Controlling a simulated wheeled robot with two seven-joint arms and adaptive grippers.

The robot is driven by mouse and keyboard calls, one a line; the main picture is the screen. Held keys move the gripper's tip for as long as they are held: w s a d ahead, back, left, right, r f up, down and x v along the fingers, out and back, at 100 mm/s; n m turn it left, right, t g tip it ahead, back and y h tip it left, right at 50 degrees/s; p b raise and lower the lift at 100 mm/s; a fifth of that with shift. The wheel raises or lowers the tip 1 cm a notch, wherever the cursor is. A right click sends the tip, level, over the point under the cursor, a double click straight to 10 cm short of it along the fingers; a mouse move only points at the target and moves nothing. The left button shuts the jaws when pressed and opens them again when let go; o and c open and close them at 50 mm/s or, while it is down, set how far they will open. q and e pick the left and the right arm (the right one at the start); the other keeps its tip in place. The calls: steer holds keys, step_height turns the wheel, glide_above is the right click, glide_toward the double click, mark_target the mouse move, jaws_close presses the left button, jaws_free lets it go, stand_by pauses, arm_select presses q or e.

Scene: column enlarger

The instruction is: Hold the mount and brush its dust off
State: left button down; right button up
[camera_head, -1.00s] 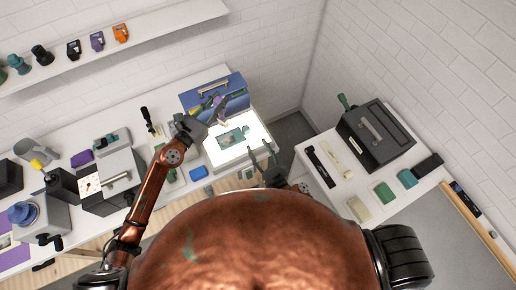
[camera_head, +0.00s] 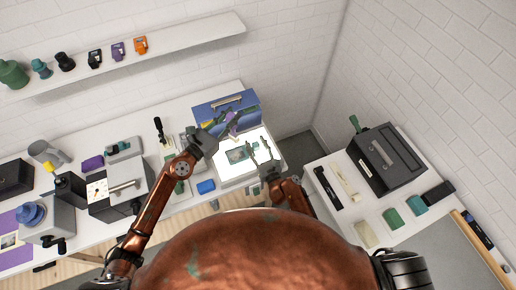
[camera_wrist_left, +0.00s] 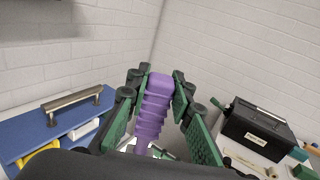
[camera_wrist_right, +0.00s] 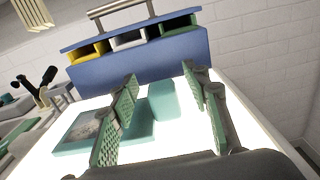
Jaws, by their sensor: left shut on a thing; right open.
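The mount (camera_head: 240,155), a flat teal frame around a grey picture, lies on the lit white panel (camera_head: 225,170). In the right wrist view the mount (camera_wrist_right: 142,130) lies below and between my fingers, with a teal block (camera_wrist_right: 163,100) at its far right side. My right gripper (camera_head: 262,150) is open and empty above the panel, at the mount's right side. My left gripper (camera_head: 232,119) is shut on a purple ribbed thing, seemingly the brush's handle (camera_wrist_left: 155,105), held above the panel's far side. Its bristles are not visible.
A blue box (camera_wrist_right: 140,65) with a handle and yellow, white and green compartments stands just behind the panel. A grey box (camera_head: 120,190) stands left of the panel. A dark case (camera_head: 385,160) stands on the right table. A floor gap separates the tables.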

jaws_close()
stand_by(0.6)
stand_by(0.8)
